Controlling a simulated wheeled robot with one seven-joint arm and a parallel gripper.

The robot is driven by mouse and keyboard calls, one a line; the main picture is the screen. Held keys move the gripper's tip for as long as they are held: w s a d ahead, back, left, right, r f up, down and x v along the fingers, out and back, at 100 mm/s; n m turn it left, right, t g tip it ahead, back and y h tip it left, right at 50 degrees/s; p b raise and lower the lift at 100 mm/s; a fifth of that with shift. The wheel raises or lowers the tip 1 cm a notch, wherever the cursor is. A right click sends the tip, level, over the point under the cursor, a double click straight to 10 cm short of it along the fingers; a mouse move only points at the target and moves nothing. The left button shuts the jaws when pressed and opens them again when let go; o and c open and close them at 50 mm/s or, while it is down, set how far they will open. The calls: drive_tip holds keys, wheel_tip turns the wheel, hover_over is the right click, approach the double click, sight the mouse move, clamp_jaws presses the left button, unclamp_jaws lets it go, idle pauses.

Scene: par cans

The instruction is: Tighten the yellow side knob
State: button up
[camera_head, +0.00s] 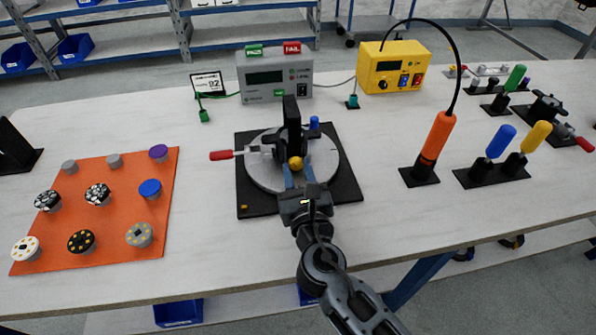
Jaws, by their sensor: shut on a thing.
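The yellow side knob (296,163) is a small round knob on the near side of a dark upright fixture (292,128). The fixture stands on a round grey turntable plate (325,165) on a black square base (347,188). My gripper (297,174) reaches in from the front of the bench, with its blue-grey fingers on either side of the knob. It is shut on the yellow knob. The fingertips partly hide the knob's lower edge. A blue knob (314,122) sits behind to the right of the fixture, and a red-handled lever (223,155) sticks out to the left.
An orange mat (115,220) with several round parts lies at left. A grey meter (277,75) and a yellow power unit (392,66) stand behind. An orange tool (435,140) stands upright in a holder at right, with a cable above. Blue- and yellow-handled tools (500,140) stand farther right.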

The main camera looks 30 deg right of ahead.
drive_tip(key=c, duration=0.4)
drive_tip(key=shift+f+m+b, duration=0.15)
drive_tip(key=shift+m+b, duration=0.3)
drive_tip(key=shift+m, duration=0.35)
drive_tip(key=shift+c, duration=0.2)
drive_tip(key=m+b, duration=0.1)
drive_tip(key=m, duration=0.2)
drive_tip(key=o, duration=1.1)
drive_tip(key=shift+c, duration=0.2)
drive_tip(key=shift+s, duration=0.15)
drive_tip(key=b+v, duration=0.1)
drive_tip(key=v, duration=0.6)
drive_tip(key=shift+s+a, duration=0.1)
drive_tip(key=shift+s, duration=0.15)
